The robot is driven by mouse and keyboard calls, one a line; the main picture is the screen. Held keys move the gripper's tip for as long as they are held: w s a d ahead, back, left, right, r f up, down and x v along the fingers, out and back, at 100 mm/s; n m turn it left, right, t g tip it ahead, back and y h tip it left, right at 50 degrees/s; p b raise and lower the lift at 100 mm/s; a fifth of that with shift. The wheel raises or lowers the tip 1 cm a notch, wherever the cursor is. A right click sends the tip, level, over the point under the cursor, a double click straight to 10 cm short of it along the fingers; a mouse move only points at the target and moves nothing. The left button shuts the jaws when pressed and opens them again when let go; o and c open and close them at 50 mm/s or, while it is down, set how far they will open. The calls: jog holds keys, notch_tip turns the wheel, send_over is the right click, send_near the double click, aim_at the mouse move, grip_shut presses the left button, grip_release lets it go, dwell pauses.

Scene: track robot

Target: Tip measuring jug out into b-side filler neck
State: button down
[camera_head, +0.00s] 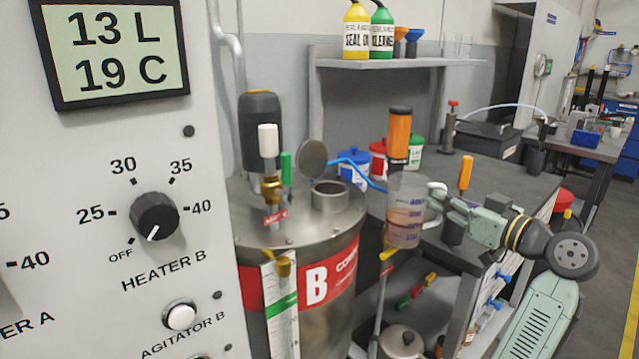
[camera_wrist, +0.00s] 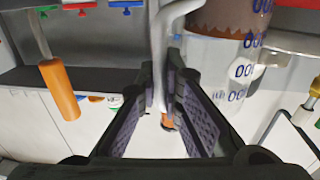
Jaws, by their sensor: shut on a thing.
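The clear measuring jug (camera_head: 405,213) with blue marks holds reddish-brown liquid and looks upright in the head view. It hangs just right of tank B, its rim at about the picture height of the filler neck. My gripper (camera_head: 436,197) is shut on the jug's handle from the right. In the wrist view the handle (camera_wrist: 161,50) runs between my fingers (camera_wrist: 170,85), and the jug body (camera_wrist: 215,60) is beside them. The b-side filler neck (camera_head: 330,198) is a short metal collar on top of tank B (camera_head: 340,262). Its round lid (camera_head: 312,159) stands open.
An orange-topped cylinder (camera_head: 399,135) and tubs stand behind the jug. The control panel (camera_head: 150,270) fills the left.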

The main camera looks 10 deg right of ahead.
aim_at(441, 186)
jog(key=shift+r, duration=0.2)
jog(key=shift+a+r+n+g+h+p, duration=0.15)
jog(key=shift+a+r+n+g+p, duration=0.15)
jog(key=shift+r+n+p, duration=0.25)
jog(key=shift+a+r+n+g+h+p, duration=0.2)
jog(key=shift+a+r+n+p, duration=0.25)
jog(key=shift+r, duration=0.3)
jog(key=shift+w+a+r+n+g+h+p, duration=0.2)
jog(key=shift+a+r+n+g+h+p, duration=0.3)
jog(key=shift+a+r+n+h+p, duration=0.7)
jog(key=shift+w+a+r+n+g+h+p, duration=0.15)
jog(key=shift+a+r+n+g+h+p, duration=0.45)
jog(key=shift+a+r, duration=1.05)
jog(key=shift+w+a+r+n+g+h+p, duration=0.2)
jog(key=shift+a+r+n+g+h+p, duration=0.55)
jog(key=shift+r, duration=1.25)
jog(key=shift+w+a+r+n+h, duration=0.1)
jog(key=shift+a+r+n+h, duration=0.5)
jog(key=shift+a+r+n, duration=0.55)
jog(key=shift+a, duration=0.45)
jog(key=shift+w+a+r+p, duration=0.1)
jog(key=shift+a+r+p, duration=0.05)
jog(key=shift+a+p, duration=0.15)
jog(key=shift+a+r+n+h, duration=0.2)
jog(key=shift+a+n+h, duration=0.15)
jog(key=shift+a, duration=0.2)
